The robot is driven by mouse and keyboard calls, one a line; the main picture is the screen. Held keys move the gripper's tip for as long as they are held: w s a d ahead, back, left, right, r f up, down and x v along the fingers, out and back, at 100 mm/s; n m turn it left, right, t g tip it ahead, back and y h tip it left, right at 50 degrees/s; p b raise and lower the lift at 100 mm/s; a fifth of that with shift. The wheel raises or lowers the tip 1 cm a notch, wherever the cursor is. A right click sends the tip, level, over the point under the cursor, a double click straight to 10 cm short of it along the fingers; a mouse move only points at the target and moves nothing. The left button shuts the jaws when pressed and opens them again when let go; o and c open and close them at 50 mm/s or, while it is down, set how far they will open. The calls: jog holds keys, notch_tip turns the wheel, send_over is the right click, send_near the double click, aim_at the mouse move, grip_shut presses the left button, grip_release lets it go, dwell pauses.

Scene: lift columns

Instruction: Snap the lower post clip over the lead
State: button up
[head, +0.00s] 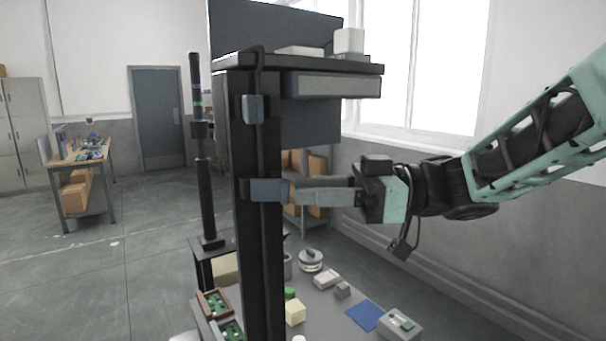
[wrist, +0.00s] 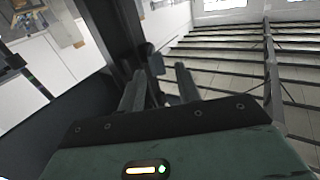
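A tall black post (head: 245,150) stands in the middle of the head view. A thin black lead (head: 260,80) runs down it from the top shelf, passing the grey-blue upper clip (head: 253,109). The grey-blue lower post clip (head: 268,190) sits lower on the post; I cannot tell whether the lead lies inside it. My gripper (head: 292,190) comes from the right, level with this clip, fingertips at its right end. In the wrist view, the two fingers (wrist: 158,80) stand apart, with dark parts between and beyond them. Contact with the clip is unclear.
A shelf (head: 340,66) with white boxes tops the post. Below is a grey table (head: 330,312) with a blue pad (head: 365,315), small boxes and trays of green parts (head: 214,302). A second black column (head: 205,190) stands to the left. A workbench (head: 80,158) is far left.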

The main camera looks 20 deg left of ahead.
jog(key=shift+x, duration=0.95)
jog(key=shift+c, duration=0.3)
grip_shut()
